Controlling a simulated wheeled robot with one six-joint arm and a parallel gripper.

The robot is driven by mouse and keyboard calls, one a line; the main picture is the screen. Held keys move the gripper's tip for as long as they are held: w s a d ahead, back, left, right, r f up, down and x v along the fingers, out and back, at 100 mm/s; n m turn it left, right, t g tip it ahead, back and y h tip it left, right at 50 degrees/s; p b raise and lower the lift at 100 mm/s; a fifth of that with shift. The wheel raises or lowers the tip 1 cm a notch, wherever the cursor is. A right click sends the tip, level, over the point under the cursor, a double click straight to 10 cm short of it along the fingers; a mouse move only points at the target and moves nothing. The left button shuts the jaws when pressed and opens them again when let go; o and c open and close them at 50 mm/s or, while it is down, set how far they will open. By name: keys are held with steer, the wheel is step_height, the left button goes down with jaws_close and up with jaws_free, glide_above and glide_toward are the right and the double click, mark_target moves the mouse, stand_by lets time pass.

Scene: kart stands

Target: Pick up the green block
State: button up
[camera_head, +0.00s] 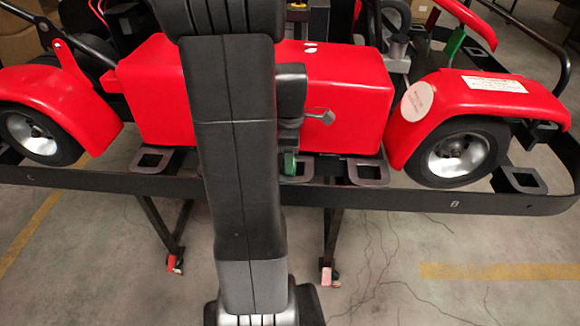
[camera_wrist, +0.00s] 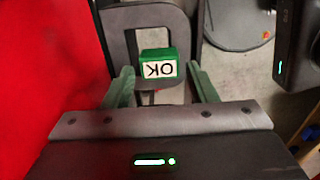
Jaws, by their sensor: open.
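The green block (camera_wrist: 159,54) shows in the wrist view with a white face that reads "OK" upside down. It is at the slot of a dark, rounded bracket (camera_wrist: 117,22). My gripper (camera_wrist: 160,80) is open, with a green finger on either side of the block in the picture. The block appears just ahead of the fingertips, with a visible gap at each side; I cannot tell the depth between them. In the head view a small green patch (camera_head: 290,163) shows beside my arm, and I cannot tell if it is the block or a finger. My arm hides much there.
A red kart body (camera_head: 340,95) stands close behind the brackets and fills the left of the wrist view. A black rail (camera_head: 420,198) runs along the front. Other slotted brackets (camera_head: 368,172) line it. Another green piece (camera_head: 455,42) is at the upper right. Concrete floor lies in front.

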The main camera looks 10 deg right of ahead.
steer(key=shift+f, duration=1.25)
steer(key=c, duration=0.7)
steer(key=shift+r, duration=0.1)
